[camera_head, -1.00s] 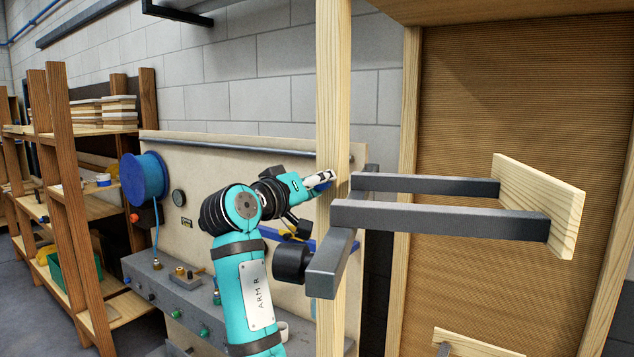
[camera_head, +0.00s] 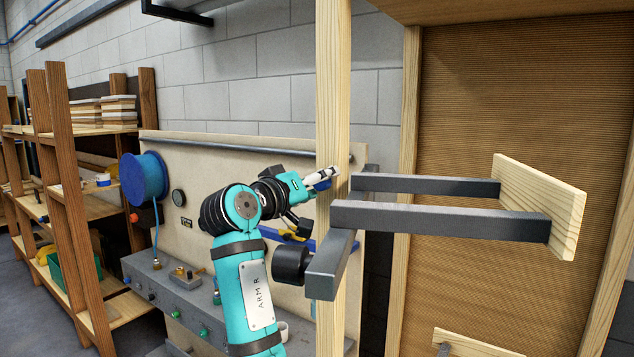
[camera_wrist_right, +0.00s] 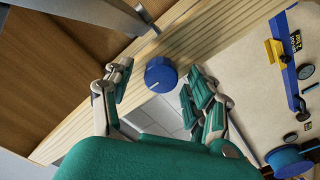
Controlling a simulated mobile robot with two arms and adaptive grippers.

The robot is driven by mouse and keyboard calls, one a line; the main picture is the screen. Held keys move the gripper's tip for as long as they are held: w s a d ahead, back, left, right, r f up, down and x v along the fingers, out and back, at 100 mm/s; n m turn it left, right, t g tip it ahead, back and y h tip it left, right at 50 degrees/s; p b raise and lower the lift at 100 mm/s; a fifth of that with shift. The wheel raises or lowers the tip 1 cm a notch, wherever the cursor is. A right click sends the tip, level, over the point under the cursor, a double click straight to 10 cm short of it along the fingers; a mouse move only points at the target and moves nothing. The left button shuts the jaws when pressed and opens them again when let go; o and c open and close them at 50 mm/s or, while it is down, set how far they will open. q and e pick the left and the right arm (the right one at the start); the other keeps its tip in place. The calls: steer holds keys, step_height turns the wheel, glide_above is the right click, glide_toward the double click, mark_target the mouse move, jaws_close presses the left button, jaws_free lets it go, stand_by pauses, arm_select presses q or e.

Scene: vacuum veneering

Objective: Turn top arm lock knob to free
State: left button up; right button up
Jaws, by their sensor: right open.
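The blue round lock knob (camera_wrist_right: 161,74) sits on the side of a pale wooden post, seen in the right wrist view. It has a small pale mark on its rim. My right gripper (camera_wrist_right: 157,84) is open, with one finger on each side of the knob; I cannot tell whether either finger touches it. In the head view my right gripper (camera_head: 318,180) is at the left side of the upright post (camera_head: 333,90), close to the dark grey top arm (camera_head: 440,217). The knob is mostly hidden there. My left gripper is not in view.
The grey arms reach right to a wooden end plate (camera_head: 540,205) before a brown ribbed panel (camera_head: 510,110). Behind my right arm stands a board with a blue hose reel (camera_head: 143,177) and a blue-and-yellow clamp (camera_wrist_right: 286,70). Wooden shelves (camera_head: 70,200) stand left.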

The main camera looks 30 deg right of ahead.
steer(key=v, duration=0.7)
steer(key=shift+a, duration=0.35)
steer(key=shift+d, duration=0.1)
